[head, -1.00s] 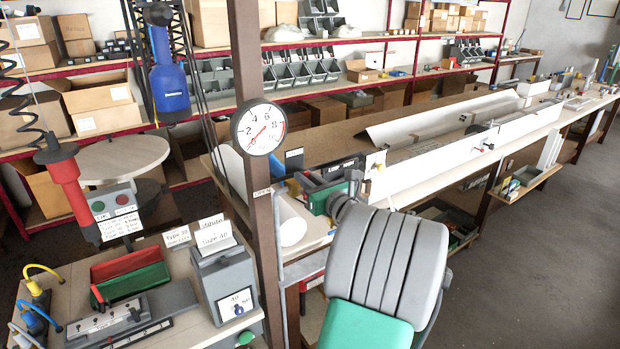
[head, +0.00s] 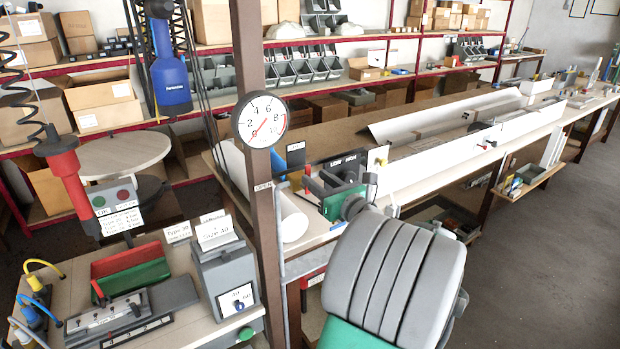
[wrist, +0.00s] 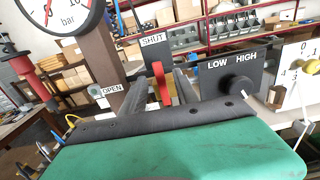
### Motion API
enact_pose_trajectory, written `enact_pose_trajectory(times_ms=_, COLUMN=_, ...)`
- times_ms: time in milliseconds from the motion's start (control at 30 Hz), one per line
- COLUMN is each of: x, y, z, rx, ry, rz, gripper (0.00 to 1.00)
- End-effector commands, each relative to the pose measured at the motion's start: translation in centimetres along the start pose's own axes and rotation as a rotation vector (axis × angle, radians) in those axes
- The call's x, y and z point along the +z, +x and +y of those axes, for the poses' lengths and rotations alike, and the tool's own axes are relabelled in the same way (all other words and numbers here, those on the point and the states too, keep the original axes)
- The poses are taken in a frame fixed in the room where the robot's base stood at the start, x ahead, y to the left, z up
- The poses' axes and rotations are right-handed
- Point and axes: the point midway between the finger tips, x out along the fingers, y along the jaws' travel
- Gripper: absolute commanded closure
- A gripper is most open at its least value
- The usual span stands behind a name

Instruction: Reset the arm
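My gripper (head: 318,184) is at the middle of the head view, in front of the valve and dial panels by the post. In the wrist view its two dark fingers (wrist: 162,92) stand apart beyond the green housing. A red lever (wrist: 161,80) shows between them, below a SHUT label (wrist: 153,41). The lever looks free of both fingers, though its depth is hard to judge. Nothing is seen held. My grey and green arm fills the lower middle of the head view and hides part of the bench.
A round gauge (head: 263,120) is on a brown post (head: 267,220) just left of my gripper. A LOW/HIGH panel with a black knob (wrist: 238,88) is right of the fingers. A long bench with white profiles (head: 450,150) runs right. Open floor (head: 540,270) lies at the lower right.

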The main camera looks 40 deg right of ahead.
Motion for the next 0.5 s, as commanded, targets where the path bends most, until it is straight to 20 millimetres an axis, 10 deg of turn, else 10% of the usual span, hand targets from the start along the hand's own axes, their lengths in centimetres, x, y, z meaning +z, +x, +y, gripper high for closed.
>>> enact_pose_trajectory(times_ms=500, x=0.0, y=-3.0, z=0.0, rx=0.001, ry=0.000, rz=0.000, gripper=0.64)
